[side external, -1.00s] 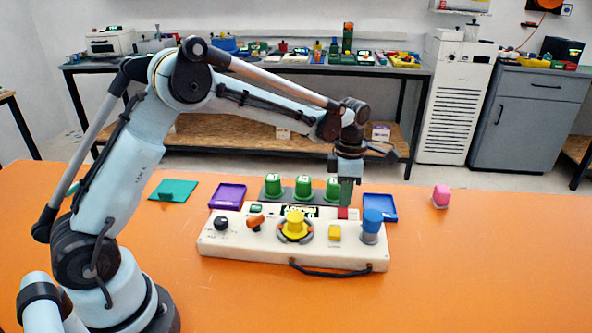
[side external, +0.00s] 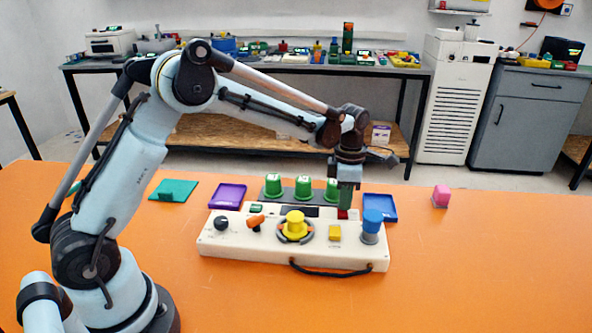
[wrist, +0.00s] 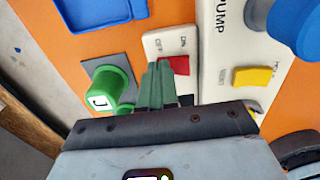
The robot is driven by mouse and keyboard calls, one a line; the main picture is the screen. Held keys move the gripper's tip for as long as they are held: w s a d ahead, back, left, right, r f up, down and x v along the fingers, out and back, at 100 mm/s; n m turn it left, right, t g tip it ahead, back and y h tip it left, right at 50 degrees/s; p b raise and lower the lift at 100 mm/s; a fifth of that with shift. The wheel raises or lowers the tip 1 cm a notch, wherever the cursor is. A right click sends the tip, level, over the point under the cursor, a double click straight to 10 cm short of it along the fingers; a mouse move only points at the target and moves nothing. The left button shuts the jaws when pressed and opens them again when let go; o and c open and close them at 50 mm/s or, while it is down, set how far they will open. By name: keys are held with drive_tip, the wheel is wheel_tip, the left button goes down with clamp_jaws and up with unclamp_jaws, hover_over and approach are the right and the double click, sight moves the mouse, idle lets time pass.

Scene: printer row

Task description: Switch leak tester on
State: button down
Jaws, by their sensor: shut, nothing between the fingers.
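The red rocker switch (wrist: 180,65) sits on a small white box (wrist: 160,38) in the wrist view, between the labels OFF on the left and ON on the right. It also shows in the side view as a red patch (side external: 343,214) behind the white panel. My gripper (wrist: 158,76) is shut and empty; its green fingertips are at the switch, covering part of it. I cannot tell whether they touch it. In the side view my gripper (side external: 346,204) points down there. A dark display (side external: 299,211) lies behind the panel's yellow knob.
The white panel (side external: 215,250) bears a black knob, an orange lever, a yellow knob (side external: 295,222), a yellow switch and a blue knob (side external: 373,221). Green buttons (side external: 302,187) stand behind. Purple (side external: 228,196), blue (side external: 381,207) and teal (side external: 173,191) pieces lie around. The front table is clear.

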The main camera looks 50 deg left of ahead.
drive_tip(key=shift+s+d+r, duration=0.25)
drive_tip(key=shift+s+d, duration=0.15)
drive_tip(key=shift+r, duration=0.1)
wheel_tip(320, 180, up, 14)
drive_tip(key=w+a, duration=0.1)
drive_tip(key=shift+w+a+f, duration=0.2)
drive_tip(key=shift+w+a, duration=0.15)
drive_tip(key=shift+a, duration=0.05)
idle(0.3)
